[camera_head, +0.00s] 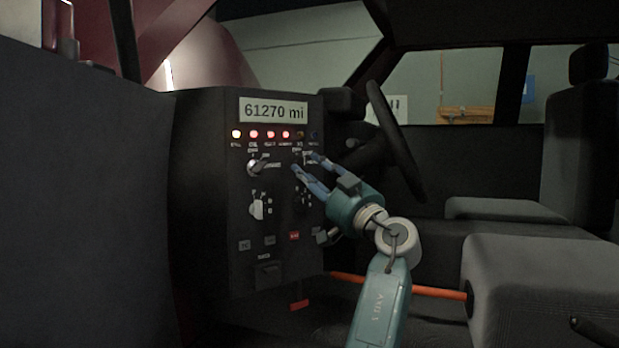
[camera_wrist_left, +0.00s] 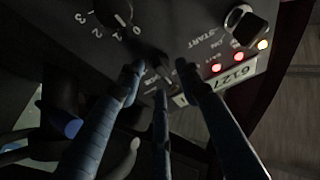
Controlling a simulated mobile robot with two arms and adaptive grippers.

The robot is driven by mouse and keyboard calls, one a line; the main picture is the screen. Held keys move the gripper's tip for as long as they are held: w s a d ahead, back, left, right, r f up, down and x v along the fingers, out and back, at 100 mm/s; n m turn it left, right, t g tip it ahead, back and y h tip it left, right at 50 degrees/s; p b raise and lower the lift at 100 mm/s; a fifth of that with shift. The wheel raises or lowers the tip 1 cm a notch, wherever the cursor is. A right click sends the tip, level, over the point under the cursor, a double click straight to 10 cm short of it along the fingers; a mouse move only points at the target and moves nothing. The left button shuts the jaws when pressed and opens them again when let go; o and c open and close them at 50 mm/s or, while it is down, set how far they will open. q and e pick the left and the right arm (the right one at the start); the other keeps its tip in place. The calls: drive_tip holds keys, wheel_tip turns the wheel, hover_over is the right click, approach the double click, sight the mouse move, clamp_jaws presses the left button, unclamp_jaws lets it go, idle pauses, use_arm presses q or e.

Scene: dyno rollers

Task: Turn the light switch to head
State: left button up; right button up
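A dark control panel (camera_head: 217,200) stands ahead in the head view, with rotary knobs and tiny labels. My left gripper (camera_head: 305,163) is at the panel's upper right knob, its blue fingers spread and pointing at the panel. That knob is mostly hidden in the head view. In the left wrist view a dark knob (camera_wrist_left: 150,58) shows between the open fingertips of the gripper (camera_wrist_left: 156,72). It is too dark to tell whether they touch it. The labels beside it are partly covered, so its setting cannot be read. My right gripper is not in view.
A pale switch (camera_head: 258,167) is at the panel's upper left, and another knob (camera_head: 257,207) is below it. A lit mileage display (camera_head: 273,110) tops the panel. A steering wheel (camera_head: 395,140) and grey seats (camera_head: 540,275) lie to the right.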

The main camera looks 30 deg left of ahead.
use_arm(q)
drive_tip(key=shift+w+a+r, duration=0.15)
drive_tip(key=shift+a, duration=0.25)
clamp_jaws()
